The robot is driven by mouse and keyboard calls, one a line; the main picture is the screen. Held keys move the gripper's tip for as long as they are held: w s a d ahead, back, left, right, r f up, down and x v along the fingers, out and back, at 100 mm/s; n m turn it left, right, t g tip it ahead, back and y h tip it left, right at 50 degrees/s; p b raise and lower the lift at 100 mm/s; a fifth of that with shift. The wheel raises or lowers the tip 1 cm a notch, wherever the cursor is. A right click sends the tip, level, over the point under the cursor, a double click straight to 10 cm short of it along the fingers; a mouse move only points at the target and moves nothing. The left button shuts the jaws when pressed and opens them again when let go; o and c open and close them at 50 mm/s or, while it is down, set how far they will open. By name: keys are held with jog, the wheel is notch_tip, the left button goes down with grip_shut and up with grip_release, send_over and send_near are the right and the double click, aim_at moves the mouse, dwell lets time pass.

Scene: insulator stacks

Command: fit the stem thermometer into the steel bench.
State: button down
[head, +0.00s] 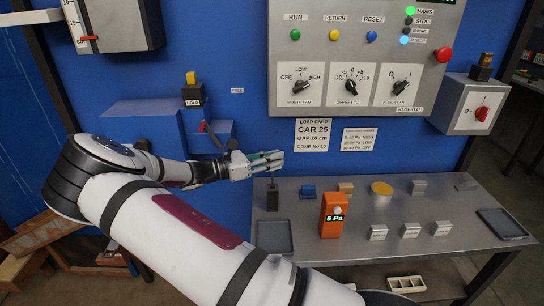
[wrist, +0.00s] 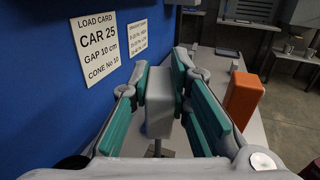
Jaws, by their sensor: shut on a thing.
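My gripper (head: 268,161) is above the left end of the steel bench (head: 355,205), close to the blue wall. In the wrist view my gripper (wrist: 160,105) has its teal pads on both sides of a grey block, which looks like the head of the stem thermometer (wrist: 160,88). A thin stem shows below the head in the wrist view. In the head view the stem (head: 271,178) runs down, upright, to a small dark block (head: 272,200) on the bench. I cannot tell whether the tip is inside that block or just over it.
An orange meter reading 5 Pa (head: 333,217) stands right of the dark block, and a dark tray (head: 274,237) lies in front. A control panel (head: 365,60) hangs above.

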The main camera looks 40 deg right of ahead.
jog(key=shift+f+b, duration=1.25)
jog(key=shift+f, duration=2.15)
jog(key=c, duration=1.4)
grip_release()
jog(key=v, duration=1.2)
jog(key=s+a+r+m+t+y, duration=0.3)
jog(key=s+r+m+y, duration=0.2)
jog(key=s, duration=0.5)
jog(key=s+a+r+m+t+y, duration=0.2)
jog(key=s+r+m+y, duration=0.3)
jog(key=s+r, duration=0.4)
jog(key=s+a+r+m+t+y+p, duration=0.1)
jog(key=s+a+r+m+t+y, duration=0.2)
jog(key=s, duration=1)
jog(key=shift+a+r+m+t+y, duration=0.1)
jog(key=shift+a+r+m+y, duration=0.25)
jog(key=shift+r+y, duration=0.35)
jog(key=shift+a+r+m+t+y, duration=0.1)
jog(key=shift+a+r+m+y, duration=0.15)
jog(key=shift+r+m+y, duration=0.35)
jog(key=shift+a+r+m+t+y, duration=0.1)
jog(key=shift+a+r+m+y, duration=0.2)
jog(key=shift+r+y, duration=0.45)
